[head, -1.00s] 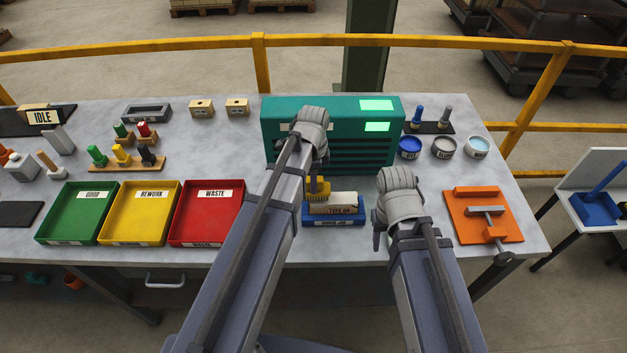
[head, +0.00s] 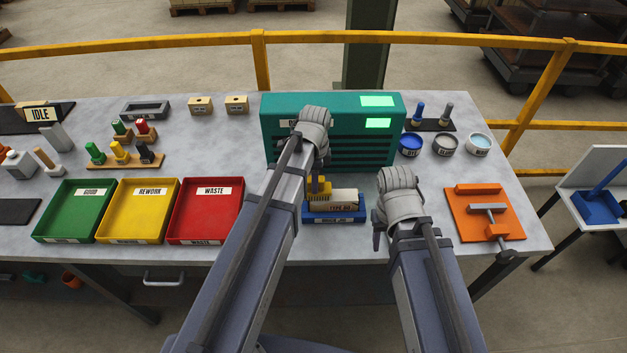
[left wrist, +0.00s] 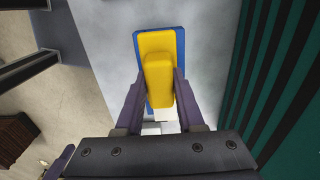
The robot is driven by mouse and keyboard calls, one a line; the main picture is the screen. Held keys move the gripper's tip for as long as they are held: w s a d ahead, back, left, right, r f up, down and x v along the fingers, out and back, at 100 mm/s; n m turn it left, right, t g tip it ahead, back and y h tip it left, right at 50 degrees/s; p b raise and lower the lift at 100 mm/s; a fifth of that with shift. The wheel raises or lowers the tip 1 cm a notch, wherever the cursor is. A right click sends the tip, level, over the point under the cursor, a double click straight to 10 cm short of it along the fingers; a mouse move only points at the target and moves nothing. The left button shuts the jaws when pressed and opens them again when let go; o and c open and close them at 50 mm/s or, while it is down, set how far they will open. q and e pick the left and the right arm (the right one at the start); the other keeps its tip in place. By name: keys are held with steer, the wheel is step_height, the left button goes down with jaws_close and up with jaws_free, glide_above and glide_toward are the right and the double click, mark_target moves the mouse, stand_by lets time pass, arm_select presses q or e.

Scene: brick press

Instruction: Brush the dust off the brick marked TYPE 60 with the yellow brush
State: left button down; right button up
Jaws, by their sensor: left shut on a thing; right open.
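The pale brick marked TYPE 60 (head: 342,203) lies on a blue holder (head: 349,219) in front of the teal machine. My left gripper (head: 317,181) is shut on the yellow brush (head: 320,190), which stands over the left part of the brick. In the left wrist view the yellow brush (left wrist: 158,80) sits between the fingers and hides most of the brick; the blue holder (left wrist: 181,48) shows around it. I cannot tell whether the bristles touch the brick. My right gripper (head: 379,229) is open and empty, just right of the holder.
The teal machine (head: 280,116) stands close behind the brick. The red WASTE tray (head: 207,238) is to the left, beside the yellow and green trays. An orange clamp board (head: 468,232) lies to the right. Paint pots (head: 445,145) stand behind it.

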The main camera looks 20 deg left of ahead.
arm_select(q)
steer(key=shift+w+d+r, duration=0.1)
steer(key=shift+w+d, duration=0.15)
steer(key=shift+d, duration=0.45)
steer(key=shift+w+d, duration=0.2)
steer(key=shift+d, duration=0.5)
steer(key=shift+w+d, duration=0.25)
steer(key=shift+d, duration=0.5)
steer(key=shift+w+d, duration=0.2)
steer(key=shift+d, duration=0.55)
steer(key=shift+w+d, duration=0.2)
steer(key=shift+d, duration=0.55)
steer(key=shift+w+d, duration=0.2)
steer(key=shift+d, duration=0.55)
steer(key=shift+w+d, duration=0.25)
steer(key=shift+d, duration=0.55)
steer(key=shift+w+d, duration=0.25)
steer(key=shift+d, duration=0.5)
steer(key=shift+a, duration=0.1)
